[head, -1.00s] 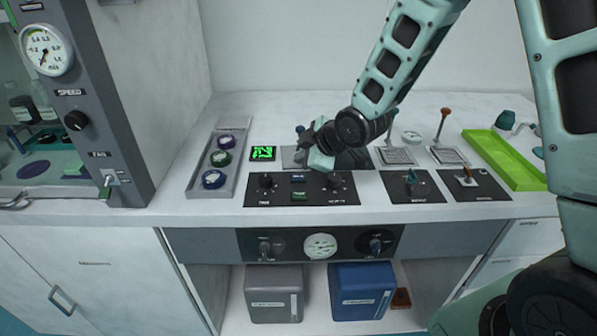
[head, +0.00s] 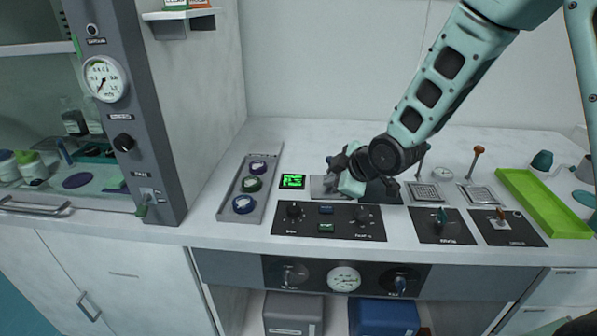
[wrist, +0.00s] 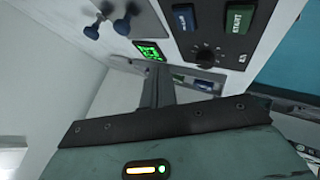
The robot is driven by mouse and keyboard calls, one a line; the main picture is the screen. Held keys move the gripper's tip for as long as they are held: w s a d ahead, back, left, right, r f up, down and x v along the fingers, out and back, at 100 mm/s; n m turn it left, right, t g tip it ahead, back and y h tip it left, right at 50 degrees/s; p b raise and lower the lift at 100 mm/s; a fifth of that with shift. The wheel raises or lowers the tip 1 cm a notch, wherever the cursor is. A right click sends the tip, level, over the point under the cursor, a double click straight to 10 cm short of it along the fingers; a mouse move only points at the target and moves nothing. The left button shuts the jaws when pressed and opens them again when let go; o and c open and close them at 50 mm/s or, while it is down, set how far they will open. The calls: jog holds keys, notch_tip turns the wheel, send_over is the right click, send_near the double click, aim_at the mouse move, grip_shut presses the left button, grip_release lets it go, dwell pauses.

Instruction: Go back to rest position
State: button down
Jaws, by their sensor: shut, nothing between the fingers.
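My gripper (head: 337,163) hangs over the bench, just behind the black control panel (head: 328,221) and to the right of the small green-lit display (head: 292,181). It holds nothing, and its fingers are together. In the wrist view the shut fingers (wrist: 160,84) reach up from the dark palm edge, below the green display (wrist: 149,51). My arm comes down to it from the upper right in the head view.
A grey tray (head: 225,207) with several round items lies left of the panel. A green tray (head: 543,205) lies at the right, near two upright levers. A cabinet with a gauge (head: 105,78) stands at the left. The back of the bench has free room.

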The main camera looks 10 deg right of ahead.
jog(key=s+a+r+m+g+h, duration=0.1)
jog(key=s+a+r+m+g, duration=0.1)
jog(key=s, duration=0.8)
jog(key=s+a+r+m+g+h, duration=0.1)
jog(key=s+a+r+m+g, duration=0.1)
jog(key=s, duration=0.9)
jog(key=s+a+r+m+g+h, duration=0.1)
jog(key=s+g, duration=0.3)
jog(key=s, duration=0.7)
jog(key=shift+s+a+r+m, duration=0.25)
jog(key=shift+a+r+m, duration=0.3)
jog(key=shift+a, duration=0.35)
